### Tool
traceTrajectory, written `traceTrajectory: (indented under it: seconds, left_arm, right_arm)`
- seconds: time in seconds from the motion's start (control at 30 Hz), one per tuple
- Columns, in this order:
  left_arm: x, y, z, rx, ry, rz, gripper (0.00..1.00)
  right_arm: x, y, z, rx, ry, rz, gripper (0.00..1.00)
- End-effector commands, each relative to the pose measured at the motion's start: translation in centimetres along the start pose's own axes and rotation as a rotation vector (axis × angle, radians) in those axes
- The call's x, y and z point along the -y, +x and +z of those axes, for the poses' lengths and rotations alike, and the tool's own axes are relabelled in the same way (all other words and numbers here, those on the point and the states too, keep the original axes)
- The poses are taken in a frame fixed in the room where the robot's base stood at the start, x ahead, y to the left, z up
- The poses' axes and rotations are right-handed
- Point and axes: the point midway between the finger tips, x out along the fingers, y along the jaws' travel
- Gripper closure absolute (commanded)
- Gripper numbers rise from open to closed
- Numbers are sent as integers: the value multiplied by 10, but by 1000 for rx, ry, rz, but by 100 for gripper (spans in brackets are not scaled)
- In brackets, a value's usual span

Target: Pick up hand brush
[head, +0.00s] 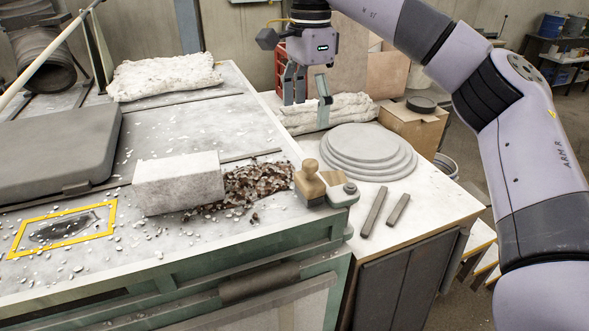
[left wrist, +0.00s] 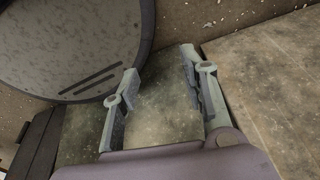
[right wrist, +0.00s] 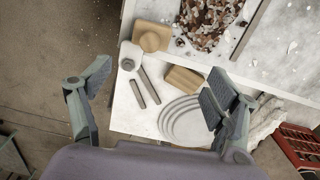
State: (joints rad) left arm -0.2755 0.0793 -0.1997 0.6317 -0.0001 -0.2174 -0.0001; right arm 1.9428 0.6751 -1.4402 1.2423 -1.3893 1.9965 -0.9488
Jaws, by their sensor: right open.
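No bristles show clearly, so I cannot tell which wooden tool is the hand brush. A plain wooden block (right wrist: 184,80) lies near the grey discs, apart from the knobbed one. My right gripper (head: 308,100) is open and empty, above and behind these tools; its fingers also show in the right wrist view (right wrist: 158,82). My left gripper (left wrist: 160,88) is open and empty in the left wrist view only, over a worn surface.
Stacked grey discs (head: 358,152) and two dark bars (head: 384,212) lie on the side table (head: 425,205). A pale block (head: 180,182) and brown rubble (head: 257,184) lie on the left bench.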

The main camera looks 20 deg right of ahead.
Motion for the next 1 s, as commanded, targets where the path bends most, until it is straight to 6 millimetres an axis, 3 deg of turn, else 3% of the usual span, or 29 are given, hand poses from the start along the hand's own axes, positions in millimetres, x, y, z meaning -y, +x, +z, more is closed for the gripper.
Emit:
traceTrajectory:
  seconds: [0.07,0.17,0.4,0.47,0.57,0.8,1.0]
  left_arm:
    - [2,2,-9,-12,-1,-2,60]
    - [1,5,-2,-5,-1,-1,60]
    - [-8,6,55,78,-1,10,60]
    - [-9,6,60,85,-1,11,60]
    - [-8,8,54,76,-1,10,60]
    - [-2,2,8,9,0,2,60]
    - [-2,-15,13,22,1,3,60]
  right_arm:
    - [-2,1,-5,-12,5,3,18]
    - [-2,18,-6,-13,6,8,18]
    - [-3,68,-5,-10,5,8,18]
    - [-3,79,-5,-9,4,7,18]
    - [-3,96,-5,-10,4,6,18]
    - [-2,116,-6,-11,6,3,18]
    - [-2,136,-5,-11,6,7,18]
